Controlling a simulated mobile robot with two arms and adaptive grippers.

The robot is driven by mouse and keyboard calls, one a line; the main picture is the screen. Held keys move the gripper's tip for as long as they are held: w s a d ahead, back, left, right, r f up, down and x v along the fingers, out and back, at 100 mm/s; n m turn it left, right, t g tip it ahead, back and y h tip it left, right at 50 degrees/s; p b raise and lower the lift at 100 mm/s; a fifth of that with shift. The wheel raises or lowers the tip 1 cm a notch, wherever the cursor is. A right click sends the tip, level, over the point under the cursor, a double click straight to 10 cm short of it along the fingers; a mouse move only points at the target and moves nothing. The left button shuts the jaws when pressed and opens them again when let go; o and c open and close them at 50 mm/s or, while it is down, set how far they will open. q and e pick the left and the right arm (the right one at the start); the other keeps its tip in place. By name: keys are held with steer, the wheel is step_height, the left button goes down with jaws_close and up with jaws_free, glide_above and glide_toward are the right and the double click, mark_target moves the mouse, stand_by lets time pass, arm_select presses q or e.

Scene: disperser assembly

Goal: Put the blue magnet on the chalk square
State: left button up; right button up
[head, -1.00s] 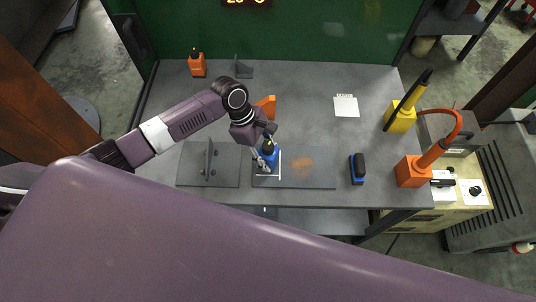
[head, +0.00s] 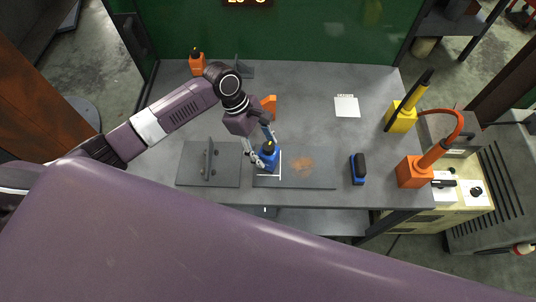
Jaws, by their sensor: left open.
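The blue magnet (head: 268,158) stands on the left part of a flat dark plate (head: 318,180). White chalk lines (head: 280,166) show along its right side and just below it, so it stands within or against the chalk square; the rest of the square is hidden behind it and my gripper. My left gripper (head: 259,146) is open, with its fingers around or just above the magnet's upper left side. Whether a finger touches the magnet cannot be told. My right gripper is not in view.
A second plate with an upright piece (head: 208,160) lies to the left. An orange bracket (head: 268,103) stands behind the gripper. A blue-and-black brush-like block (head: 358,168), yellow tool (head: 402,118) and orange tool (head: 414,170) stand to the right. The table's back middle is clear.

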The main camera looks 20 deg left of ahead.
arm_select(q)
steer(key=v, duration=0.8)
steer(key=shift+b, duration=0.4)
